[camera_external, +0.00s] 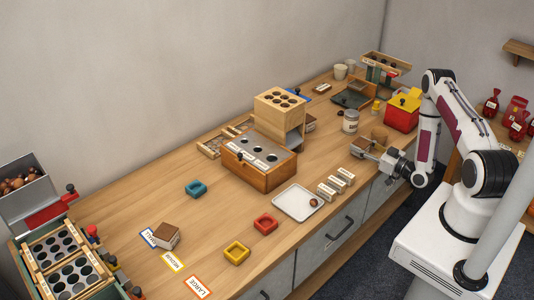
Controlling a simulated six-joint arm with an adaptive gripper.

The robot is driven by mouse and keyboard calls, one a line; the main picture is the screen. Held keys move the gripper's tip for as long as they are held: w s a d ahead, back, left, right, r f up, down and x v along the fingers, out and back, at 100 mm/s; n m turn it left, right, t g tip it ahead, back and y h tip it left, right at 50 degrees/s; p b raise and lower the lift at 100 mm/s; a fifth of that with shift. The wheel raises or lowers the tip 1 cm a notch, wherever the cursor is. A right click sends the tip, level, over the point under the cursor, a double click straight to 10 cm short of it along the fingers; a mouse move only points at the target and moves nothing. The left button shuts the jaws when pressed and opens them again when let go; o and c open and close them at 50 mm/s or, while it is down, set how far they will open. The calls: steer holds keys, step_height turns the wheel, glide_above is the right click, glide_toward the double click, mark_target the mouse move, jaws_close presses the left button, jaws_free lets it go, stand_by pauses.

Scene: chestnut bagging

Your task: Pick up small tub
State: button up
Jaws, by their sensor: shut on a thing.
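My gripper (371,153) is low over the right part of the wooden table, near its front edge. It is shut on a small pale tub with a brown top (362,144), which sits at the fingertips. The fingers hide part of it, and I cannot tell if it touches the table. A similar brown-topped pale tub (167,236) stands at the left, beside the blue-edged label card (148,238).
A white tray (286,203) with one round brown thing and several small labelled blocks (335,184) lie left of my gripper. A jar (350,121) and a red box (401,115) stand behind it. A wooden box (258,165) stands mid-table.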

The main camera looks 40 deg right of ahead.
steer(key=shift+r, duration=0.2)
steer(key=shift+r, duration=4.85)
steer(key=a+r+n+g+y, duration=0.1)
steer(key=a+y, duration=0.3)
steer(key=a, duration=0.7)
steer(key=s+a+r+n+g+y, duration=0.1)
steer(key=a+n+y, duration=0.3)
steer(key=a, duration=0.7)
steer(key=shift+r+n, duration=0.3)
steer(key=shift+r, duration=0.45)
steer(key=shift+d, duration=0.1)
steer(key=m+t+h, duration=0.2)
steer(key=m+h, duration=0.3)
steer(key=h, duration=0.3)
glide_above(362, 143)
steer(key=f, duration=0.3)
steer(key=shift+a+f, duration=0.25)
steer(key=shift+w+d+m, duration=0.1)
steer(key=shift+d+m, duration=0.2)
steer(key=shift+d, duration=0.05)
steer(key=shift+f, duration=0.1)
